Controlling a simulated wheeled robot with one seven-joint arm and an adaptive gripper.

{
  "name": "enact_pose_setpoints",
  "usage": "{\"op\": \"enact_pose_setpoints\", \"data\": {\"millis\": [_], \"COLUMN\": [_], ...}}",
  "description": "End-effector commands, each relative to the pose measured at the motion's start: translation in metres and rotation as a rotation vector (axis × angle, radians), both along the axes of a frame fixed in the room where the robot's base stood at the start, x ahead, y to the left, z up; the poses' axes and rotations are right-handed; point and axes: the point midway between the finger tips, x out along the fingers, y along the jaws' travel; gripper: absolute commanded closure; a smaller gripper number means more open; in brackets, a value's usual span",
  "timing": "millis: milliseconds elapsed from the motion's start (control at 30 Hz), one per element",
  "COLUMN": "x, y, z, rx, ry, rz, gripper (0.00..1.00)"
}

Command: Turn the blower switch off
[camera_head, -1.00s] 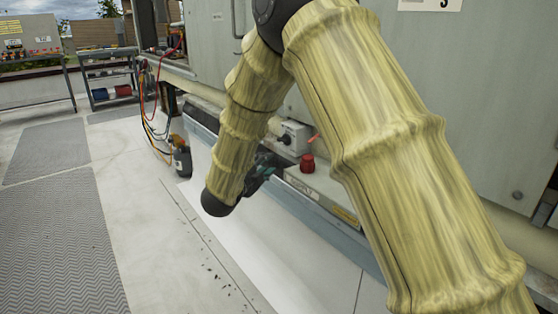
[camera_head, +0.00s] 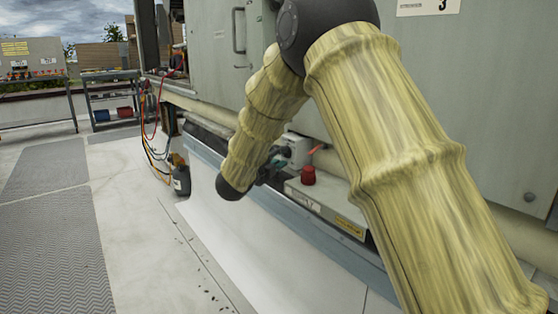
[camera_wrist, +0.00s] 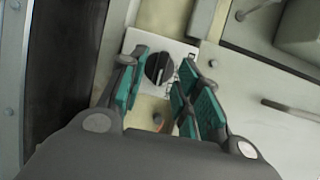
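The blower switch is a round black knob (camera_wrist: 158,68) on a pale square box (camera_wrist: 171,50) in the wrist view. A light mark shows on the knob's face. My gripper (camera_wrist: 162,80) is open, with its teal-padded fingers on either side of the knob and a gap to the right finger. Whether a finger touches the knob I cannot tell. In the head view the pale switch box (camera_head: 300,148) is on the unit's side, and my gripper (camera_head: 275,163) is right in front of it. The knob is hidden there behind my gripper.
A red knob (camera_head: 308,175) stands on a ledge just right of the switch box, with a small orange-red lever (camera_head: 317,149) above it. A dark bottle (camera_head: 181,178) and loose cables (camera_head: 150,140) are to the left. The floor in front is clear.

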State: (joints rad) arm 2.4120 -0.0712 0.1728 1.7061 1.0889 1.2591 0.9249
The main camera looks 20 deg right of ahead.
Motion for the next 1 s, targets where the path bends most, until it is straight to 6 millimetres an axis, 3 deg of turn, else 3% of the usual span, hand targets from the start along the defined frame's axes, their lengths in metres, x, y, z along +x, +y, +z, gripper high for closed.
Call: {"op": "enact_pose_setpoints", "data": {"millis": [200,500,567,700,1000], "x": [0.01,0.0115,0.0114,0.0114,0.0114], "y": [-0.0112,-0.0121,-0.0121,-0.0119,-0.0121], "z": [-0.0005,0.0004,0.0004,0.0003,0.0012], "rx": [0.0,0.0,0.0,0.0,-0.002], "ry": [0.0,0.0,0.0,0.0,0.005], "rz": [0.0,0.001,0.001,0.001,0.001], "gripper": [0.67,0.67,0.74,1.0,1.0]}}
